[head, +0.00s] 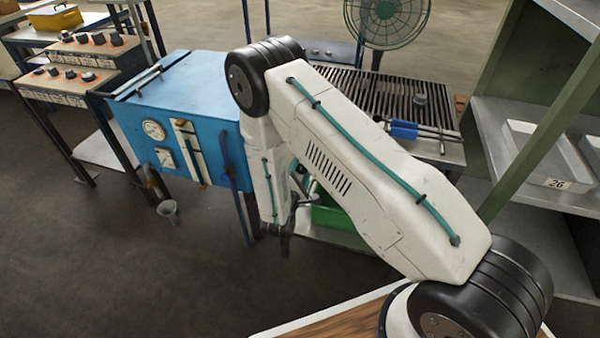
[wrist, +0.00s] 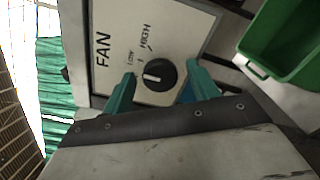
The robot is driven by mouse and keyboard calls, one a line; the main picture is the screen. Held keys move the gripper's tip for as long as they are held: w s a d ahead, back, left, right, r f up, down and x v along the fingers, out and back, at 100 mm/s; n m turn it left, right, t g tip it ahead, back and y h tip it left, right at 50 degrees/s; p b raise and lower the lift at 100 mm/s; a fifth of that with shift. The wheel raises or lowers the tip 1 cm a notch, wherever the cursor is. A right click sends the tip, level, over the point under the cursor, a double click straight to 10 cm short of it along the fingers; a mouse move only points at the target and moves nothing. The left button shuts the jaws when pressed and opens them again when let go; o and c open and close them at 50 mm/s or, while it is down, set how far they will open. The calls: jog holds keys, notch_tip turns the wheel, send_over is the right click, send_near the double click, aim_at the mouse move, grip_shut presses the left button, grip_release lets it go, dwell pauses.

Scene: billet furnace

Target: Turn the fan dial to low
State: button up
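The fan dial (wrist: 158,75) is a round black knob with a white pointer line, on a pale panel (wrist: 178,35) lettered FAN, LOW and HIGH in the wrist view. The lettering runs up the picture. The pointer line points roughly left, towards one fingertip; I cannot tell which mark it meets. My gripper (wrist: 160,72) is open, with one teal finger left of the dial and one right of it. I cannot tell if either finger touches it. In the head view my gripper (head: 287,215) hangs below my arm, and the dial is hidden.
A green bin (wrist: 288,42) stands right of the panel; it also shows in the head view (head: 340,216). A blue cabinet (head: 185,110) with gauges stands to the left. A slatted grate (head: 375,92) and green fan (head: 385,20) are behind. A green-framed shelf (head: 530,130) is right.

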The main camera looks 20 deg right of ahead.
jog(key=shift+s+a, duration=0.1)
jog(key=v, duration=0.7)
jog(key=shift+s, duration=0.2)
jog(key=shift+a, duration=0.15)
